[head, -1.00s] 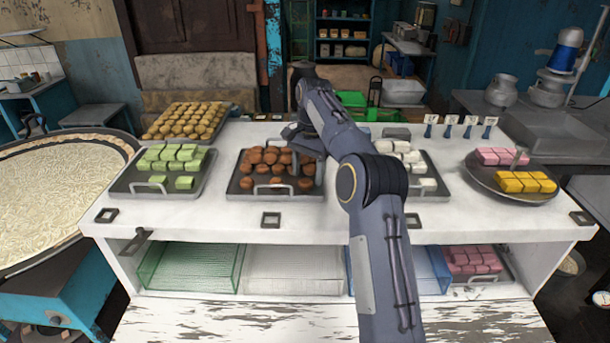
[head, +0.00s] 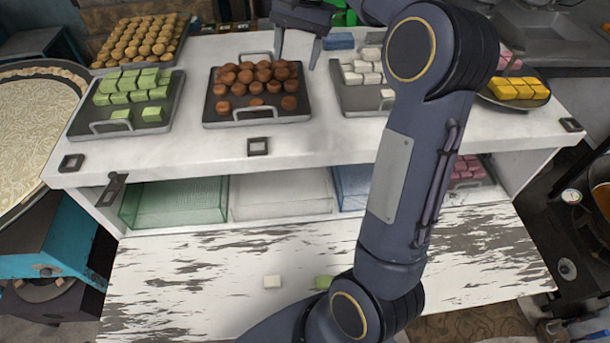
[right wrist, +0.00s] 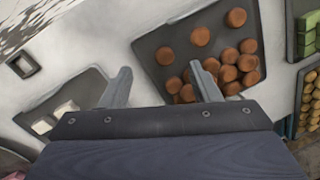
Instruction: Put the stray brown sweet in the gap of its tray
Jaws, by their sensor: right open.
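The brown sweets (head: 254,73) sit in a dark tray (head: 236,122) on the white counter. Some form a heap at the back and a few lie singly at the front; I cannot tell which one is the stray, nor make out a clear gap. My right gripper (head: 297,56) is open and empty, above the counter by the tray's back right corner. In the right wrist view, its fingers (right wrist: 161,85) are apart, one overlapping brown sweets (right wrist: 228,73) in the tray (right wrist: 152,38). My left gripper is not in view.
A green-sweet tray (head: 78,128) stands left, a white-sweet tray (head: 352,100) right, partly behind my arm. Yellow sweets (head: 518,88) lie on a plate farther right. Round golden sweets (head: 140,40) fill a tray at back left. The counter's front strip (head: 200,150) is mostly clear.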

